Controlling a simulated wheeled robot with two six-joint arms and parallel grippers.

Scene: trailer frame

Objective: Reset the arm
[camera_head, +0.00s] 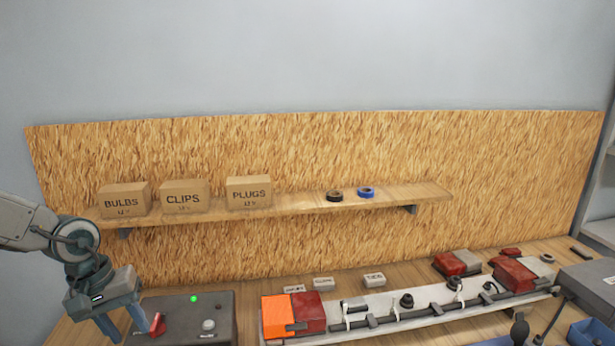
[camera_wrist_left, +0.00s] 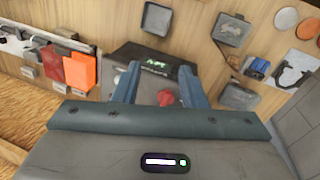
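My left gripper (camera_head: 125,328) is at the lower left, pointing down beside a dark control box (camera_head: 180,305). Its two blue-grey fingers are apart. A red lever (camera_head: 157,325) on the box stands just right of the fingers in the head view. In the left wrist view the open gripper (camera_wrist_left: 160,82) shows nothing clamped, and the red part (camera_wrist_left: 165,97) appears between the fingers, seemingly beyond them. I cannot tell whether a finger touches it. My right gripper is not in view.
A green light (camera_head: 194,298) is lit on the box. A long grey trailer frame (camera_head: 420,310) with red and orange lamps lies on the bench to the right. A shelf (camera_head: 300,208) above holds labelled cardboard boxes and two tape rolls. Trays (camera_wrist_left: 232,29) show in the wrist view.

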